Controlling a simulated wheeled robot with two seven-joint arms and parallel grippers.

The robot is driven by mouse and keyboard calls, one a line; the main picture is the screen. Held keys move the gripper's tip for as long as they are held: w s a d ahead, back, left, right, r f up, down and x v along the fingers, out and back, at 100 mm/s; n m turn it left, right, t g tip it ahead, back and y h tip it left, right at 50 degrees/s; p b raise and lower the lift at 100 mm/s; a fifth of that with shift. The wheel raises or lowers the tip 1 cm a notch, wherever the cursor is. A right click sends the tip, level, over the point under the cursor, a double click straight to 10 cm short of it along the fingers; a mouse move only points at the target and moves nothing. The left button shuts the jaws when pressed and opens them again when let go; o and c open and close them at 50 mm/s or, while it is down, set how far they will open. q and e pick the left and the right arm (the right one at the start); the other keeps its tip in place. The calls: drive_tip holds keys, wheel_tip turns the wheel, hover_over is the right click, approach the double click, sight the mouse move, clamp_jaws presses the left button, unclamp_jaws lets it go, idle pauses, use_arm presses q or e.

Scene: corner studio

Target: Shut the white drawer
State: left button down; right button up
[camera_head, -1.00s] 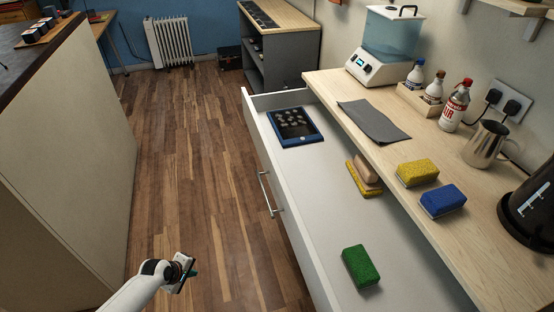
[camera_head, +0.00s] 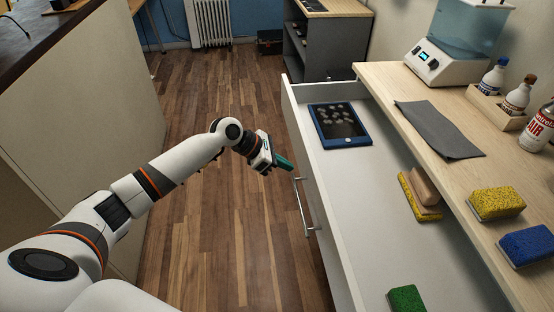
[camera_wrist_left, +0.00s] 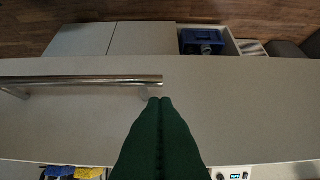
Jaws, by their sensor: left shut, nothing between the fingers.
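The white drawer (camera_head: 341,219) stands open below the wooden counter and holds a blue-framed tablet, sponges and other items. Its metal bar handle (camera_head: 305,207) is on the front face. My left gripper (camera_head: 285,163) is shut and empty, close to the drawer front near the far end of the handle. In the left wrist view the shut green fingertips (camera_wrist_left: 159,100) point at the drawer front (camera_wrist_left: 230,110), beside one end of the handle (camera_wrist_left: 90,80). I cannot tell whether they touch the front. My right gripper is not in view.
The blue tablet (camera_head: 340,125), a yellow sponge with a tan piece (camera_head: 421,194) and a green sponge (camera_head: 406,298) lie in the drawer. The counter (camera_head: 385,78) above holds a grey cloth, bottles and sponges. Wooden floor (camera_head: 215,240) is clear left of the drawer.

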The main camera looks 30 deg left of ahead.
sight(305, 175)
use_arm(q)
drive_tip(key=shift+x, duration=2.25)
